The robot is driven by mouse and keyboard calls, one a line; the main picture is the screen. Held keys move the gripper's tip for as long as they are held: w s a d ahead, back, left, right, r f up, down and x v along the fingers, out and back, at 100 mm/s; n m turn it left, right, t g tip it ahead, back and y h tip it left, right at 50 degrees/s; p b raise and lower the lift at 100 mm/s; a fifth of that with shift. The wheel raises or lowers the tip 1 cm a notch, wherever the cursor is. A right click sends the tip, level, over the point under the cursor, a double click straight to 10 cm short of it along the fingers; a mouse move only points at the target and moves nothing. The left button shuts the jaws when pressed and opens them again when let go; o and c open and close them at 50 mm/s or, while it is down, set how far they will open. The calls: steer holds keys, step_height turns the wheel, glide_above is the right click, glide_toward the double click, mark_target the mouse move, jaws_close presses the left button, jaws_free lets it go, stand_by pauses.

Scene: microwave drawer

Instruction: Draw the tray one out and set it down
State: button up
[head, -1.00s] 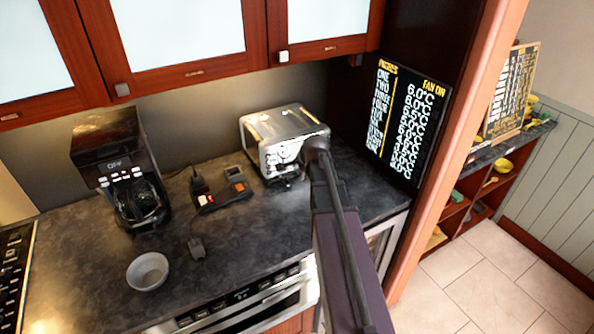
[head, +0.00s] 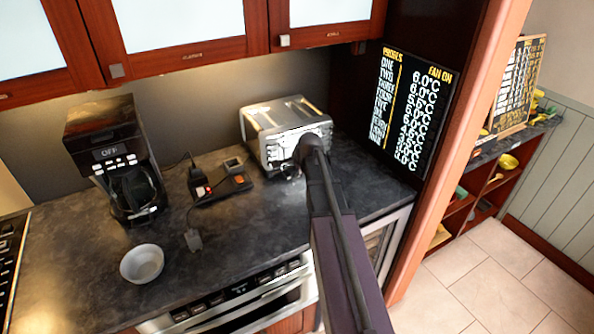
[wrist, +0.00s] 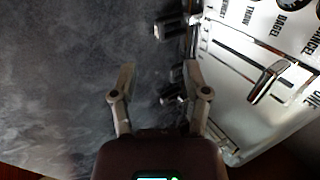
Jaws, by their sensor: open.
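The silver toaster (head: 287,127) stands on the dark counter against the back wall. In the wrist view its face (wrist: 250,95) fills the right side, with a slot, a lever (wrist: 268,82) and printed words, including "ONE" at the right edge. Dark knob-like parts (wrist: 171,28) stick out along its near edge, with another lower down (wrist: 172,95). I cannot tell which part is tray one. My gripper (wrist: 158,66) is open and empty, its fingers beside the lower knob over the counter. In the head view my arm mostly hides the gripper at the toaster's front.
A coffee maker (head: 115,160), a grey bowl (head: 142,263) and a small dark device with a cable (head: 218,185) stand left of the toaster. A black board (head: 412,110) stands at right. The counter's front middle (head: 235,235) is clear, above the drawer appliance (head: 240,305).

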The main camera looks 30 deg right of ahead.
mark_target(290, 177)
steer(key=shift+b+x, duration=3)
steer(key=shift+x, duration=0.8)
jaws_close()
steer(key=shift+s+d+r, duration=0.1)
steer(key=shift+s+d, duration=0.05)
steer(key=shift+s, duration=4.6)
steer(key=shift+s+d+r, duration=0.1)
steer(key=shift+s, duration=4.6)
steer(key=shift+f, duration=0.15)
